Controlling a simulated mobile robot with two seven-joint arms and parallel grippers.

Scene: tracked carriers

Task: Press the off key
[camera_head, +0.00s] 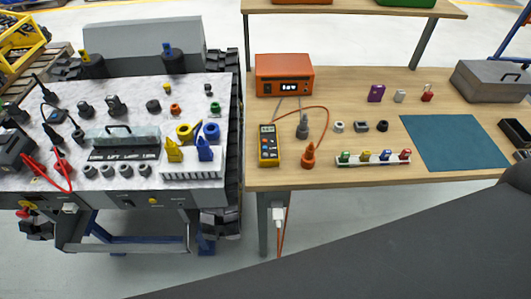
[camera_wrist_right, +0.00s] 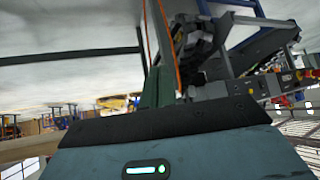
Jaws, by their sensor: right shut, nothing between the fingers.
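An orange box-shaped instrument (camera_head: 284,66) with a lit display stands at the back left of the wooden table. A yellow handheld meter (camera_head: 268,150) with a small screen lies in front of it. No key marked off can be read at this size. In the right wrist view, my right gripper (camera_wrist_right: 157,80) is shut and empty, beyond the dark wrist body. It is well away from both devices, which do not show in that view. The large dark shape across the lower right of the head view appears to be my arm. My left gripper is not in view.
The wooden table (camera_head: 460,88) also bears a teal mat (camera_head: 453,142), a grey case (camera_head: 490,82), several padlocks and a strip of coloured pieces. A tracked carrier (camera_head: 215,90) with a crowded top stands at the left.

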